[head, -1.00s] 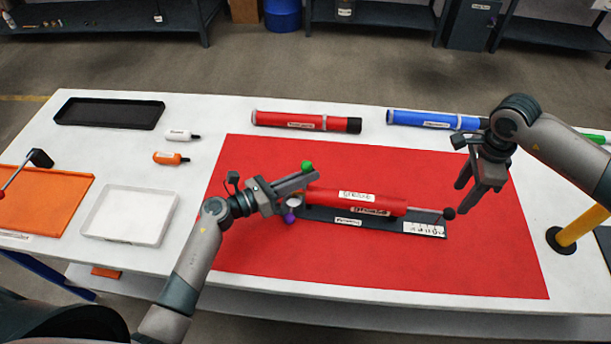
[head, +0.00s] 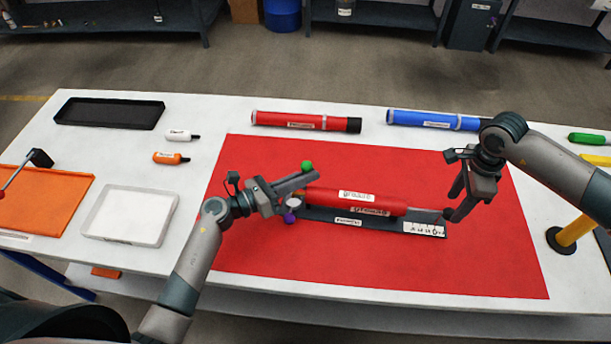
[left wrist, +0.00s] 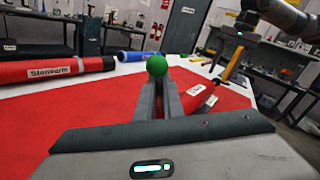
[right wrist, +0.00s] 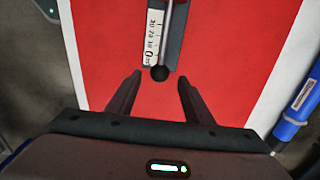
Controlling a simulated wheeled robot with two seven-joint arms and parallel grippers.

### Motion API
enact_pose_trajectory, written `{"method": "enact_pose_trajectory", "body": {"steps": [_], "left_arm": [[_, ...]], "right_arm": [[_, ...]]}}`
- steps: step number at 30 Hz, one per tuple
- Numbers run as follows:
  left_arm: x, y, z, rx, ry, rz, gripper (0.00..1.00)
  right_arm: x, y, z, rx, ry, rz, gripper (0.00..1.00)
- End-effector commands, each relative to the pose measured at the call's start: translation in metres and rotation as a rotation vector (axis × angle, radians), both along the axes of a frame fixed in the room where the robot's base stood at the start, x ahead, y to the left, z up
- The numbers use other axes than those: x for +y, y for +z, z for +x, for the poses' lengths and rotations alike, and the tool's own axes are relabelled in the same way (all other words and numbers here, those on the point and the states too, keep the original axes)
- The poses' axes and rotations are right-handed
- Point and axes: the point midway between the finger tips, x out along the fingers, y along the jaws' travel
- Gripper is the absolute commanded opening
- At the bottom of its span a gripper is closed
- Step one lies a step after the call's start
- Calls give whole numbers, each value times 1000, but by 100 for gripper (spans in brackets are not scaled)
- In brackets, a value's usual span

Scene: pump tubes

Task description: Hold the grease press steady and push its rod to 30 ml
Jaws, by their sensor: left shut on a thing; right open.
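The grease press (head: 352,198) is a red labelled cylinder on a dark base with a white number scale (head: 424,228) at its right end. Its thin rod (right wrist: 167,25) ends in a black knob (right wrist: 160,73). My left gripper (head: 308,180) is at the press's left end, shut on a part topped by a green ball (left wrist: 157,65); the fingers hide the grasped part. A purple ball (head: 289,218) is just below. My right gripper (right wrist: 160,78) is open, with the knob between its fingertips and apart from both. In the head view its fingers (head: 453,206) partly cover the knob.
A red tube (head: 300,120) and a blue tube (head: 425,119) lie behind the red mat (head: 400,270). A white tray (head: 130,215), an orange tray (head: 50,205) and small bottles (head: 172,158) are at left. A yellow post (head: 572,233) stands at right.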

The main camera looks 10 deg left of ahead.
Motion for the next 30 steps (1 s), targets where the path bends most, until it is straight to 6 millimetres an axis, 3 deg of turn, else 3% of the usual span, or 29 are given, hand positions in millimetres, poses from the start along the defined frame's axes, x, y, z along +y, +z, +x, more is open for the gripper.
{"method": "enact_pose_trajectory", "body": {"steps": [12, 28, 30], "left_arm": [[0, 0, 0, 1, 0, 1, 0], [0, 0, 0, 1, 0, 1, 0], [0, 0, 0, 1, 0, 1, 0]], "right_arm": [[0, -47, -1, 2, 0, 0, 47], [0, -57, 0, 1, 1, 0, 47], [0, -57, 0, 1, 1, 0, 30]]}}
